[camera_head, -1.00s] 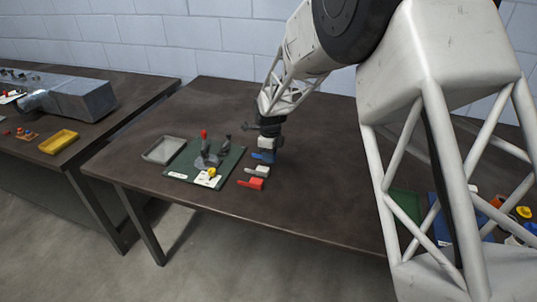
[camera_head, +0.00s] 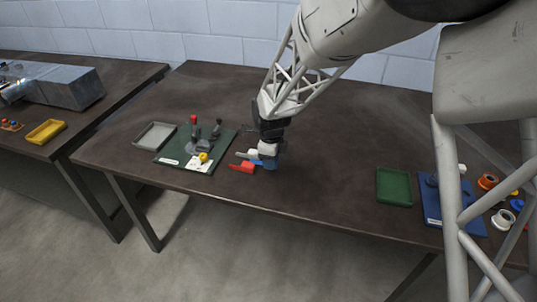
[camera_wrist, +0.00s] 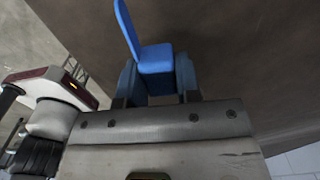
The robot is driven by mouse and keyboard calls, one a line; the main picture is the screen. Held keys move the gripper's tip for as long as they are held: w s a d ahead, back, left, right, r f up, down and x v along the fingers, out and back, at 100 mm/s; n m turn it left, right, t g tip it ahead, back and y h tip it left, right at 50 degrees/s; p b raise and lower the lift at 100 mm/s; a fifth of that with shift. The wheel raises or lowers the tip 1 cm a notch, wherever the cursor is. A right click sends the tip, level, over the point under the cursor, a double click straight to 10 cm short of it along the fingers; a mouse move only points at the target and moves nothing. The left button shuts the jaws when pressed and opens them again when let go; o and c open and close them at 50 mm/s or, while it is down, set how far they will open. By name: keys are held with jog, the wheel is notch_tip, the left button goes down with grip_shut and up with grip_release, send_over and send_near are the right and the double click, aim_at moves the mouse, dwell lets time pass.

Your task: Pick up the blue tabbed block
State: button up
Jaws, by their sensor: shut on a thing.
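The blue tabbed block (camera_head: 270,163) shows under my gripper (camera_head: 269,158), partly hidden by it. In the wrist view the same blue tabbed block (camera_wrist: 157,60) sits between the two fingers of my gripper (camera_wrist: 158,78), its long thin tab pointing up and left in the picture. My gripper is shut on its thick body. I cannot tell how high it is above the table.
A red tabbed block (camera_head: 242,167) and a pale grey tabbed block (camera_head: 246,155) lie just left of my gripper. Further left are a green board (camera_head: 172,158) with fixtures and a grey tray (camera_head: 155,135). A green tray (camera_head: 394,187) and a blue board (camera_head: 434,210) are at right. The table between is clear.

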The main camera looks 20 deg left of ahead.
jog(key=shift+s+d+r, duration=0.1)
jog(key=shift+s+d, duration=0.05)
jog(key=shift+s, duration=0.1)
dwell(0.6)
